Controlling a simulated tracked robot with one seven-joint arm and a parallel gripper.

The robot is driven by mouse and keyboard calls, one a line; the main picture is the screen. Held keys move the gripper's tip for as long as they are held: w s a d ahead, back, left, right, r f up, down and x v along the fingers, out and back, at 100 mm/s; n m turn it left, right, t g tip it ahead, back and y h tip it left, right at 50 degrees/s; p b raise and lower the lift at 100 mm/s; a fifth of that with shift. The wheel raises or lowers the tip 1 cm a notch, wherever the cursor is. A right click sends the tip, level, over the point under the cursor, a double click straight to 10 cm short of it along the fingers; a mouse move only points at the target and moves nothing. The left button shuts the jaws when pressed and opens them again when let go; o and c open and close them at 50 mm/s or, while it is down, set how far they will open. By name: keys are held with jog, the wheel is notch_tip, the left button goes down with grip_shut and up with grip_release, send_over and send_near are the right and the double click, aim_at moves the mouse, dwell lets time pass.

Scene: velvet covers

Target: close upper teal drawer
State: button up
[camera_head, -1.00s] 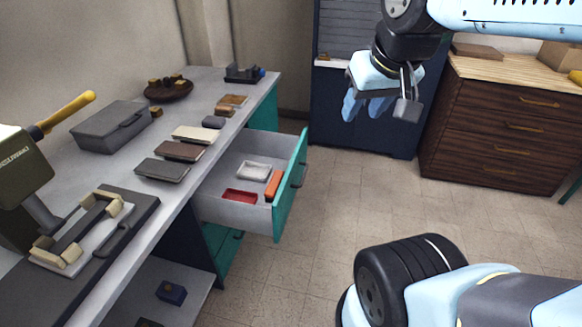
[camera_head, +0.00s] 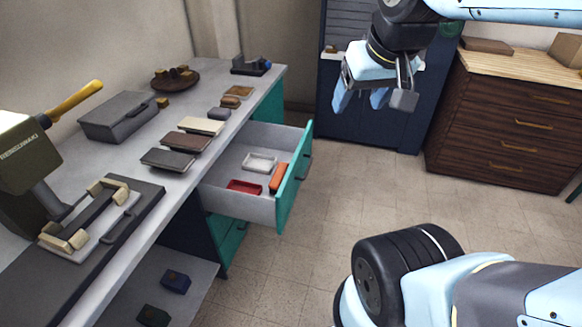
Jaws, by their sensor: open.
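The upper teal drawer (camera_head: 293,183) is pulled out from the cabinet under the grey workbench (camera_head: 222,150). Its teal front faces right, with a dark handle on it. Inside lie a white tray (camera_head: 260,162), a red tray (camera_head: 244,187) and an orange block (camera_head: 278,178). My gripper (camera_head: 360,102) is open and empty, its fingers pointing down. It hangs in the air to the right of and above the drawer front in the picture, apart from it. A lower teal drawer front (camera_head: 232,240) shows beneath and looks shut.
Several flat books or boxes, a grey case (camera_head: 118,117) and a clamp fixture (camera_head: 90,213) lie on the workbench. A dark wooden chest (camera_head: 505,130) stands at the back right, beside a dark blue cabinet (camera_head: 340,125).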

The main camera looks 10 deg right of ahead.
jog(key=shift+w+f, duration=0.25)
jog(key=shift+c, duration=0.6)
jog(key=w+f+m+g+y, duration=0.1)
jog(key=w+f, duration=0.1)
jog(key=w+f+m+g, duration=0.1)
jog(key=w+f+g, duration=0.1)
jog(key=f, duration=0.1)
jog(key=w+f+m+g+y, duration=0.1)
jog(key=w+f, duration=0.1)
jog(key=shift+w+a+f+g+y, duration=0.15)
jog(key=shift+a+f+g+y, duration=0.05)
jog(key=shift+f+g+y, duration=0.1)
jog(key=c, duration=1.1)
jog(key=w+d+f+m+g+y, duration=0.2)
jog(key=w+f+m+y, duration=0.4)
jog(key=f, duration=0.7)
jog(key=shift+w+d+f+g+y, duration=0.2)
jog(key=shift+w+g+y, duration=0.15)
jog(key=shift+w, duration=0.75)
jog(key=m+t+y, duration=0.6)
jog(key=m+t, duration=0.5)
jog(key=m, duration=0.4)
send_near(290, 186)
jog(key=x, duration=0.6)
jog(key=shift+w+a, duration=0.25)
jog(key=shift+w, duration=0.15)
